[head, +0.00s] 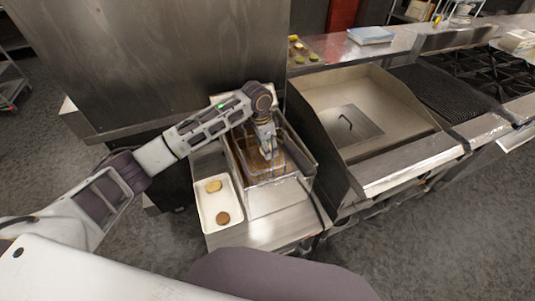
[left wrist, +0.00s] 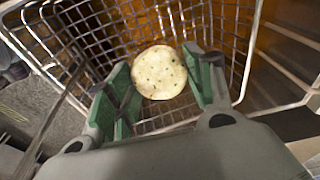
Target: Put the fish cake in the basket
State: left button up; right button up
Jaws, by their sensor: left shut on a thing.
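The fish cake (left wrist: 159,73), a round pale patty with dark green specks, is between the green fingers of my left gripper (left wrist: 160,84) in the left wrist view. The gripper is shut on it. In the head view, my left gripper (head: 267,150) points down over the fryer's wire basket (head: 284,166), and the cake is too small to make out there. The basket's mesh (left wrist: 75,38) surrounds the cake in the left wrist view, with brown oil behind it. I cannot tell whether the cake touches the mesh. My right gripper is not in view.
A white tray (head: 210,207) with a pale patty (head: 214,186) and a brown patty (head: 223,218) sits left of the fryer. A flat griddle (head: 340,120) with raised walls stands to the right. A tall steel panel (head: 170,55) rises behind my left arm.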

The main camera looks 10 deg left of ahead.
pick_arm(q)
jog(key=shift+f, duration=2.15)
jog(key=shift+f+p, duration=0.4)
jog(key=shift+f, duration=0.2)
jog(key=o, duration=1)
jog(key=shift+r, duration=0.2)
jog(key=shift+r+b, duration=0.3)
jog(key=shift+r, duration=0.25)
jog(key=r, duration=0.3)
jog(key=a+r, duration=0.1)
jog(key=r, duration=0.2)
jog(key=r+b, duration=0.1)
jog(key=r, duration=0.3)
jog(key=shift+s+a+r, duration=0.1)
jog(key=shift+s+a, duration=0.05)
jog(key=shift+s, duration=0.25)
jog(key=shift+s+a+r, duration=0.1)
jog(key=shift+r, duration=0.6)
